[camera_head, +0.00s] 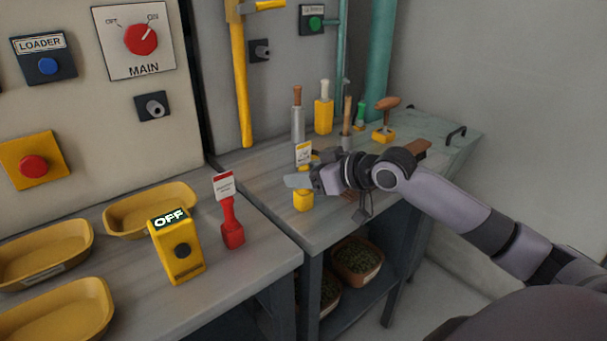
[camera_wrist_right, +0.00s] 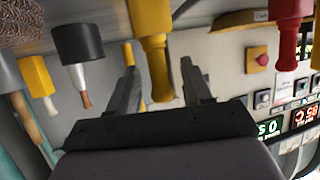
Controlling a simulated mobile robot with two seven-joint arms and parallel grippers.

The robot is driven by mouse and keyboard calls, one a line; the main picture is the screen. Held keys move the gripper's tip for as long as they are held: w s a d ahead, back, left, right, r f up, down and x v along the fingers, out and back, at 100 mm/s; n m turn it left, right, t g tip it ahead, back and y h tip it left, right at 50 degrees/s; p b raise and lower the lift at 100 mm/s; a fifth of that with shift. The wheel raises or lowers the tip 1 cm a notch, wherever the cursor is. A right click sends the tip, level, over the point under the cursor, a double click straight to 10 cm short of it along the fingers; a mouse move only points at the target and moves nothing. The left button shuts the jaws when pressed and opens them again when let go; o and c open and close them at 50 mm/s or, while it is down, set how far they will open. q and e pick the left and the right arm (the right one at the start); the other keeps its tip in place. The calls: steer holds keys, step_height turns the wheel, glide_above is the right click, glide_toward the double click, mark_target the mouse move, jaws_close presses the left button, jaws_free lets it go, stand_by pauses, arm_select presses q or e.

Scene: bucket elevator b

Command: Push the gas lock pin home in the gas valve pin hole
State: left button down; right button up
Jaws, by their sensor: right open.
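A yellow pin-like piece (camera_head: 303,200) with a white tag stands upright on the right-hand bench. Its label is too small to read, so I cannot tell for sure that it is the gas lock pin. My right gripper (camera_head: 300,181) is at its middle, hiding part of it. In the right wrist view, which is upside down, the yellow piece (camera_wrist_right: 154,45) shows between the two open fingers (camera_wrist_right: 162,82); I see no grip on it. A similar red piece (camera_head: 231,225) with a tag stands on the left bench. I cannot make out the gas valve pin hole. My left gripper is not in view.
A yellow box reading OFF (camera_head: 177,255) and yellow trays (camera_head: 150,207) are on the left bench. Planters (camera_head: 357,262) sit on the shelf below.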

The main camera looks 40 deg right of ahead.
steer(key=shift+w+a, duration=0.1)
steer(key=shift+w, duration=0.1)
steer(key=shift+c, duration=0.3)
jaws_close()
